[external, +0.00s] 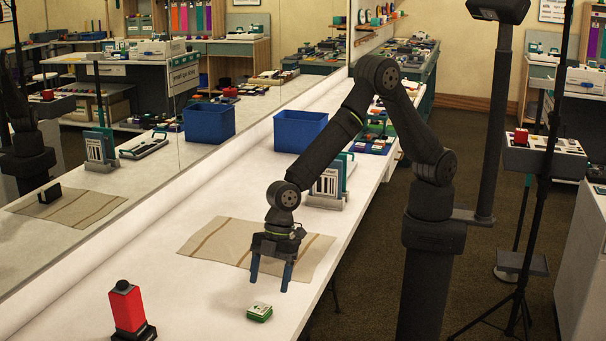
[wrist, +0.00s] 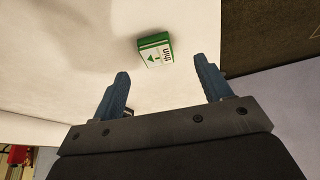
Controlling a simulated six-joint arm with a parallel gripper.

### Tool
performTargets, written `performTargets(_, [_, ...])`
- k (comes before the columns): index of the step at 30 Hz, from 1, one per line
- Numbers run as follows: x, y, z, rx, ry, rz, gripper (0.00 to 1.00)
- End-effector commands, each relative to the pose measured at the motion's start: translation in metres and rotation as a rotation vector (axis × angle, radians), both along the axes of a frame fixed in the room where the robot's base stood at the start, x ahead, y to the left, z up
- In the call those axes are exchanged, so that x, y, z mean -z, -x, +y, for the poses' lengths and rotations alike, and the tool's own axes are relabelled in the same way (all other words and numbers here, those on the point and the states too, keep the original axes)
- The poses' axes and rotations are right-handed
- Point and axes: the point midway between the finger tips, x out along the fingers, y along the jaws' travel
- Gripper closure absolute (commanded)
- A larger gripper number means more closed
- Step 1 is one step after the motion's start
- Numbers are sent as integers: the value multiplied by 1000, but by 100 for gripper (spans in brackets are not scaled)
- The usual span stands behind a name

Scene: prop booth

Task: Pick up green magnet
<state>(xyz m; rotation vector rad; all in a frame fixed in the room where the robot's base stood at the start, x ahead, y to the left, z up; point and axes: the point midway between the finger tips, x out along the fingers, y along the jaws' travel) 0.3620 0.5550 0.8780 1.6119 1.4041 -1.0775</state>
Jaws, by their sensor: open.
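The green magnet (external: 259,312) is a small block with a white, printed top, lying on the white table near its right edge. It also shows in the wrist view (wrist: 155,50), beyond my fingertips and roughly between them, with a green arrow and dark lettering on its top. My gripper (external: 271,273) points down above the table, behind the magnet in the external view and over the near part of the cloth. Its two blue fingers are apart with nothing between them, as the wrist view also shows (wrist: 161,75). The magnet is not touched.
A red block with a dark knob (external: 127,309) stands at the front left. A beige striped cloth (external: 215,243) lies on the table, with a blue bin (external: 299,131) and a grey rack (external: 328,190) farther back. A mirror runs along the left. The table around the magnet is clear.

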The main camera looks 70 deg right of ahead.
Motion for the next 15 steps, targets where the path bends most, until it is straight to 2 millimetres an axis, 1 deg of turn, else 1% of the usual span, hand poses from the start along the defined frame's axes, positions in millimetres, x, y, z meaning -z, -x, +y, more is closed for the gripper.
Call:
performTargets(1, [7,0,3,0,1,1,29])
performTargets(3, [12,-1,5,1,1,1,29])
performTargets(8, [19,-2,9,1,0,0,29])
performTargets(11, [25,-4,14,1,0,0,29])
performTargets(15, [40,-10,26,0,1,1,29])
